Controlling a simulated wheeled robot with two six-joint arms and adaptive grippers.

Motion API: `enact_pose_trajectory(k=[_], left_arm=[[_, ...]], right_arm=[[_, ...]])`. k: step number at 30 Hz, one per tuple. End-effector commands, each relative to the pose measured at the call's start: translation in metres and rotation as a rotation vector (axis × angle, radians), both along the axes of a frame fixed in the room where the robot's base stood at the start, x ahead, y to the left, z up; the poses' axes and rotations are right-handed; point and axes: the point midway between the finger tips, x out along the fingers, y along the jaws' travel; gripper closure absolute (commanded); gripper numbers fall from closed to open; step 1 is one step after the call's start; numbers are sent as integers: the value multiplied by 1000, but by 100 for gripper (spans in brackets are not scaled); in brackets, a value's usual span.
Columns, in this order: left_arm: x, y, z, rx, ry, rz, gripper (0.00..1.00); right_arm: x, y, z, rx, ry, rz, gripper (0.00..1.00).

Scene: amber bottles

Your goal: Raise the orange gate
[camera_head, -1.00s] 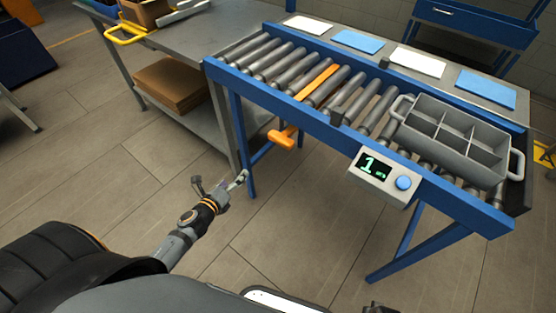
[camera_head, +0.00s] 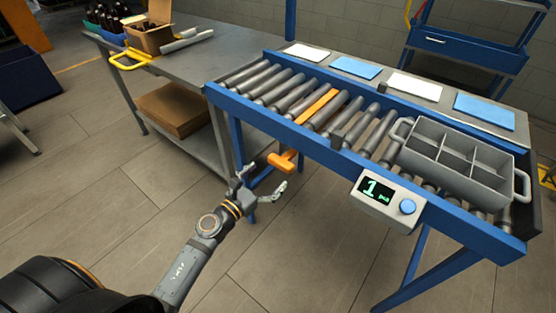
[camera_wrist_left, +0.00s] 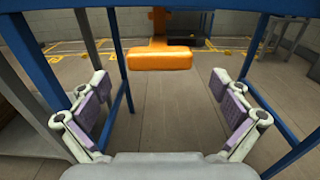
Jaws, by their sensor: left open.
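The orange gate (camera_head: 316,106) is a flat orange bar lying between the rollers of the blue-framed conveyor. Its orange handle (camera_head: 282,161) hangs below the conveyor's front rail. In the left wrist view the T-shaped handle (camera_wrist_left: 159,58) is ahead, above the middle of the picture, between and beyond the fingers. My left gripper (camera_head: 262,182) is open and empty, just below and in front of the handle, apart from it. It also shows in the left wrist view (camera_wrist_left: 160,105) with both fingers spread wide. My right gripper is not in view.
A grey divided crate (camera_head: 468,172) sits on the rollers at the right. A display box (camera_head: 387,198) with a blue button is fixed to the front rail. Blue conveyor legs (camera_wrist_left: 118,60) stand close on both sides. A workbench with a cardboard box (camera_head: 150,36) is at left.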

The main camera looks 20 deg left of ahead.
Motion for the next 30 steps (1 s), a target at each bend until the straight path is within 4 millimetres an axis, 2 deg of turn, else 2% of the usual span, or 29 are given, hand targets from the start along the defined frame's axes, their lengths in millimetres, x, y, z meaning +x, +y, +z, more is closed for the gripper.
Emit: enact_pose_trajectory(k=[1, 3, 7, 12, 19, 30], left_arm=[[12, -3, 5, -5, -2, 3, 0], [24, -9, 4, -4, -1, 2, 0], [41, -14, 1, -1, 0, 1, 0], [49, -18, 0, -1, 1, 0, 0], [49, -18, -1, -1, 1, 0, 1], [48, -17, -1, -1, 1, 0, 52]], right_arm=[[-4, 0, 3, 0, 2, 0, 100], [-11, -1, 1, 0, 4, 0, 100], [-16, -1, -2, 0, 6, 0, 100], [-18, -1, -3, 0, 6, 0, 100], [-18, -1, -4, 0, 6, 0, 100], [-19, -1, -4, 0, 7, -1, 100]])
